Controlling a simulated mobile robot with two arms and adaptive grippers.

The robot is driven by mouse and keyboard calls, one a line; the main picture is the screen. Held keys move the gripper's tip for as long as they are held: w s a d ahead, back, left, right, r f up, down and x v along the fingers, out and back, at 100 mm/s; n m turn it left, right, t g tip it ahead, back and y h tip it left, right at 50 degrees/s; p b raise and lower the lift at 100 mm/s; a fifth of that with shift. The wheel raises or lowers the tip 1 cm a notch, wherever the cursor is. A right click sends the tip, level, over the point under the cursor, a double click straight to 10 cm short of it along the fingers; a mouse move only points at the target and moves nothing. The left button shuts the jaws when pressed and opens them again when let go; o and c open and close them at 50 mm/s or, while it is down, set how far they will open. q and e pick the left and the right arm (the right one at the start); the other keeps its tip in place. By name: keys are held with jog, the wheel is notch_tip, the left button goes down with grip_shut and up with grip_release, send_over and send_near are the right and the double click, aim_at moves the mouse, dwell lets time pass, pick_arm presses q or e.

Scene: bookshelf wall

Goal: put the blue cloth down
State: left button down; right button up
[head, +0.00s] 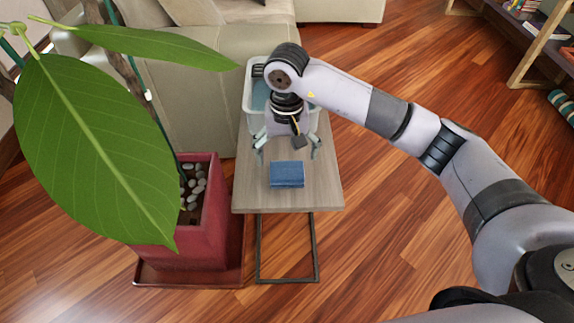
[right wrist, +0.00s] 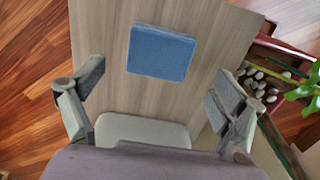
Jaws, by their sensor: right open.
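The blue cloth (head: 287,174) is a folded square lying on the wooden top of a small side table (head: 322,190), near its front edge. It also shows in the right wrist view (right wrist: 161,53), flat on the table, apart from the fingers. My right gripper (head: 287,150) is open and empty above the table, just behind the cloth in the head view. In the right wrist view its two fingers (right wrist: 157,95) are spread wide, with the cloth ahead of them. My left gripper is not in view.
A pale bin (head: 249,97) stands at the table's back, partly hidden by my right arm. A red planter (head: 201,232) with pebbles and large leaves stands close on the table's left. A sofa (head: 190,100) is behind. Wooden floor is clear to the right.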

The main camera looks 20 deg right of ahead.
aim_at(287, 171)
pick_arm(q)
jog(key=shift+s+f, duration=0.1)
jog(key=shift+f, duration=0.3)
pick_arm(e)
notch_tip(287, 171, up, 6)
jog(key=shift+f, duration=0.2)
